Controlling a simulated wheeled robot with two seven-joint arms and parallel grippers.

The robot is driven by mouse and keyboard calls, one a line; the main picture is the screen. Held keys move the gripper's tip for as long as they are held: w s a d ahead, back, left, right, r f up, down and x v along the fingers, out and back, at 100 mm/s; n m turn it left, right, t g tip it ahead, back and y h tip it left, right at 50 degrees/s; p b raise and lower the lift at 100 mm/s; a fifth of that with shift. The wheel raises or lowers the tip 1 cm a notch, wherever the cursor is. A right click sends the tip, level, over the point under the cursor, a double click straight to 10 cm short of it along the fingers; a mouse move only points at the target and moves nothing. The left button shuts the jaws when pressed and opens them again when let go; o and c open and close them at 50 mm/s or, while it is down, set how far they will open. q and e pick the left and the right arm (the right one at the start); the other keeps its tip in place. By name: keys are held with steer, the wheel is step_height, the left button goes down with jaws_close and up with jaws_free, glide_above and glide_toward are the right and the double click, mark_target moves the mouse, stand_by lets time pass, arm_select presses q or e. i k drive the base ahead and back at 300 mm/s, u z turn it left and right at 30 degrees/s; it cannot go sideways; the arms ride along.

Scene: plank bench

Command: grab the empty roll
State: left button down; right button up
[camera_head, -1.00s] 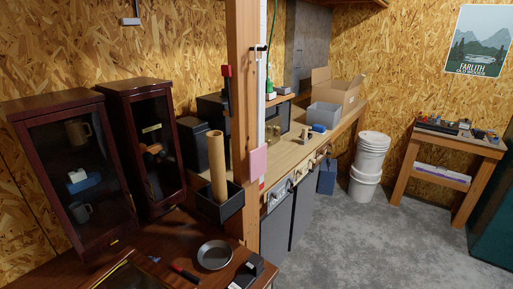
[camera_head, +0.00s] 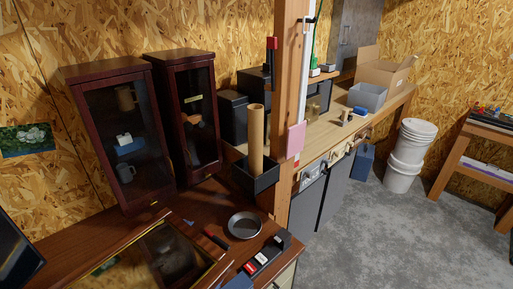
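The empty roll is probably the tall brown cardboard tube (camera_head: 256,138). It stands nearly upright, leaning slightly, in a dark open-topped bin (camera_head: 265,181) fixed beside the wooden post. The tube's lower end is hidden inside the bin. Neither of my grippers shows in this view.
Two dark glass-door cabinets (camera_head: 120,135) stand on the brown desk (camera_head: 200,200) left of the tube. The wooden post (camera_head: 291,90) rises close to the tube's right. Grey floor (camera_head: 350,240) lies open at right.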

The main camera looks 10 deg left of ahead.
mark_target(255, 111)
steer(key=z, duration=1.6)
steer(key=i, duration=2.9)
steer(key=u, duration=3.3)
